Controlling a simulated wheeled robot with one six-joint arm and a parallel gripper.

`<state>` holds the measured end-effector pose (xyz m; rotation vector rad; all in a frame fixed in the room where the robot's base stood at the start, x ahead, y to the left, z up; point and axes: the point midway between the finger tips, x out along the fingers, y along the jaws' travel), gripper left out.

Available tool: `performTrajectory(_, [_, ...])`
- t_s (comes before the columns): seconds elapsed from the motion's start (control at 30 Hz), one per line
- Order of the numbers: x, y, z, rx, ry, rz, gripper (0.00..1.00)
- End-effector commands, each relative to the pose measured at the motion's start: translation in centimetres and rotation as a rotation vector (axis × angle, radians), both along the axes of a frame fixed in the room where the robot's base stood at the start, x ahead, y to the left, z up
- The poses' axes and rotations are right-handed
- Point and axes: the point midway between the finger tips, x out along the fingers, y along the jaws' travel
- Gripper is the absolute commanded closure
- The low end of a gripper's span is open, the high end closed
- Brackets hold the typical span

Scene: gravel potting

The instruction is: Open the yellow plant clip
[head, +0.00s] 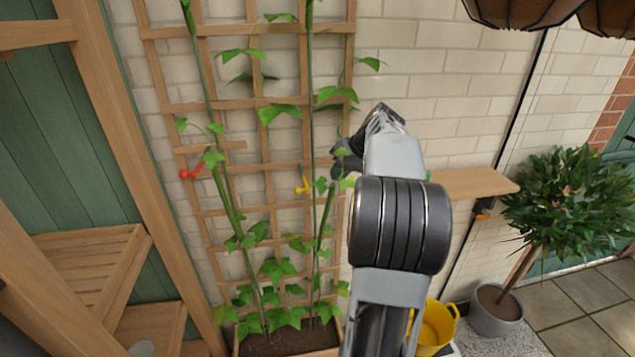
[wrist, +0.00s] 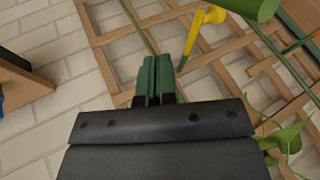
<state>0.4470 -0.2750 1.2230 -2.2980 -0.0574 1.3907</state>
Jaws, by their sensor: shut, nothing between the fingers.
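The yellow plant clip (head: 302,186) is on the wooden trellis (head: 262,103), just left of the right-hand plant stem in the head view. In the wrist view the yellow clip (wrist: 196,36) lies just right of my fingertips, with its thin end pointing down toward them. My gripper (head: 340,167) is to the right of the clip in the head view. In the wrist view its green fingers (wrist: 155,78) are pressed together and empty. Part of the clip's top is behind a green plant part (wrist: 256,8).
Climbing plants with leaves grow from a planter (head: 290,340) along the trellis. A wooden shelf (head: 470,182) juts from the brick wall at right. A yellow bucket (head: 436,325) and a potted tree (head: 565,205) stand further right.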

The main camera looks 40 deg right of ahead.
Motion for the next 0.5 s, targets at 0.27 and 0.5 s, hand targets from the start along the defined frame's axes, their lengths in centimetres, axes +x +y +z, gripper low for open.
performTrajectory(0.27, [2.0, 2.1, -2.7, 0.001, 0.001, 0.000, 1.00])
performTrajectory(0.5, [2.8, 3.9, -3.2, 0.000, 0.001, -0.004, 1.00])
